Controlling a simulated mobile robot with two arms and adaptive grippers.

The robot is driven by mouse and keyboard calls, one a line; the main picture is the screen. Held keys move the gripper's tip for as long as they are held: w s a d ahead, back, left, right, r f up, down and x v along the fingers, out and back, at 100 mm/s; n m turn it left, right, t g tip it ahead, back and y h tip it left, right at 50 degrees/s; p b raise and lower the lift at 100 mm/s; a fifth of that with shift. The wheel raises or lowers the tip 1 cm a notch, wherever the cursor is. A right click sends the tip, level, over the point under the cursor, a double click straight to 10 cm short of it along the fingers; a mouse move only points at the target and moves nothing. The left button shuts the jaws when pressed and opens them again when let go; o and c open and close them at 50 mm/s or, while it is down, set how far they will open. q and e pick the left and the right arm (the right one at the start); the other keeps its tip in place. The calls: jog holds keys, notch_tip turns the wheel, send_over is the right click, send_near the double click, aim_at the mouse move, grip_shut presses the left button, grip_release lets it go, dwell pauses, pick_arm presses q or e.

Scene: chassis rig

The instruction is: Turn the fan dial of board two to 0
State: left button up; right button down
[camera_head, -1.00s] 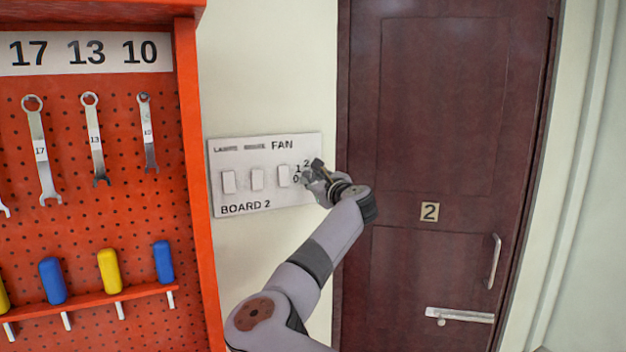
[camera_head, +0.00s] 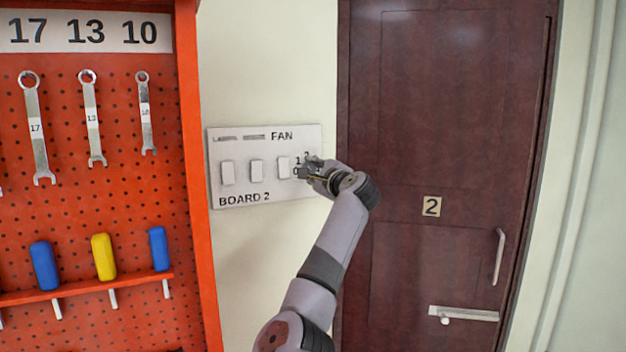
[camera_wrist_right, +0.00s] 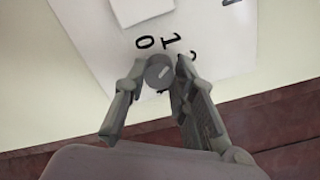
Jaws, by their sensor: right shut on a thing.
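Board two (camera_head: 240,197) is a white panel on the wall, labelled FAN and BOARD 2, with several white switches. The fan dial (camera_wrist_right: 158,71) is a small grey round knob with a pale line on its face, in the right wrist view. Numbers 0, 1 and part of a 2 stand around it; the line's exact setting is hard to tell. My right gripper (camera_head: 308,170) reaches the board's right end, and in the right wrist view its fingers (camera_wrist_right: 160,85) are shut on the dial from both sides. In the head view the gripper hides the dial. My left gripper is not in view.
An orange pegboard (camera_head: 120,200) with wrenches and coloured-handled tools stands left of the board. A dark red door (camera_head: 440,140) with a number 2 plate, a handle and a bolt is close on the right.

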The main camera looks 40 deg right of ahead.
jog(key=shift+f+n+b, duration=0.2)
jog(key=shift+n+b, duration=1.05)
jog(key=shift+n, duration=1.95)
jog(key=shift+f+n+b, duration=0.2)
jog(key=shift+n+b, duration=1.05)
jog(key=shift+n, duration=1.95)
jog(key=c, duration=1.3)
grip_release()
jog(key=shift+r, duration=0.1)
jog(key=v, duration=1.2)
